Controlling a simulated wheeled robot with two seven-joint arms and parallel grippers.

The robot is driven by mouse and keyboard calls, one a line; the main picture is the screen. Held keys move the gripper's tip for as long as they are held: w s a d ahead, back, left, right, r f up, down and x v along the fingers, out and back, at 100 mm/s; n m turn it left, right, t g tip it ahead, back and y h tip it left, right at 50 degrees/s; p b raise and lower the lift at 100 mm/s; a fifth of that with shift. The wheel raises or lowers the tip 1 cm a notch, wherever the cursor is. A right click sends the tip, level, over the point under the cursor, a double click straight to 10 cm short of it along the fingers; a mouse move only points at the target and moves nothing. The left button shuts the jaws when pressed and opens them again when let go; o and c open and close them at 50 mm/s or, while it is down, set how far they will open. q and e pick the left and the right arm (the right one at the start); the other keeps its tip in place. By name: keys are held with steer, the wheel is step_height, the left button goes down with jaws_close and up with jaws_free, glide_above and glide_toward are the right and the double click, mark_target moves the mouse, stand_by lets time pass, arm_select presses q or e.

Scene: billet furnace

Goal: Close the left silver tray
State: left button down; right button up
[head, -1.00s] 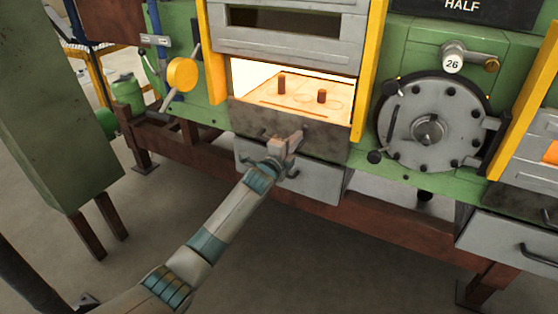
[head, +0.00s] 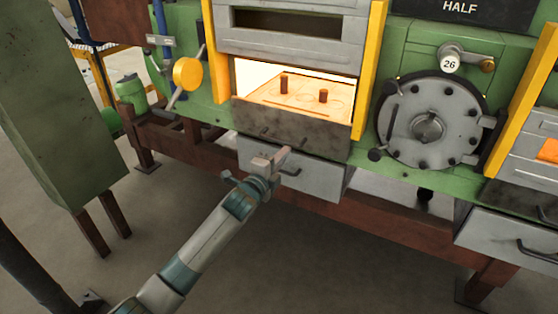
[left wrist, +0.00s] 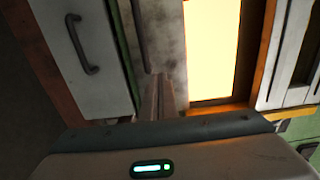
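The left silver tray (head: 318,180) is a grey drawer front below the glowing furnace opening. It appears to stand out a little from the frame; how far is hard to tell. In the left wrist view, a grey panel that looks like its front (left wrist: 80,85) shows at the left with a dark handle (left wrist: 85,45). My left gripper (head: 273,160) is in front of the tray's upper part in the head view and hides part of its handle. Its fingers (left wrist: 157,95) look together and hold nothing visible. I cannot tell whether they touch the tray. My right gripper is not in view.
A dark metal plate (head: 290,122) with a handle borders the lit chamber (head: 300,92), which holds two dark pegs. Another silver tray (head: 520,245) is at the lower right. A round door (head: 428,125) and a green cabinet (head: 55,120) flank the area. Open floor lies below.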

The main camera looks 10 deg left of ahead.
arm_select(q)
steer(key=v, duration=0.3)
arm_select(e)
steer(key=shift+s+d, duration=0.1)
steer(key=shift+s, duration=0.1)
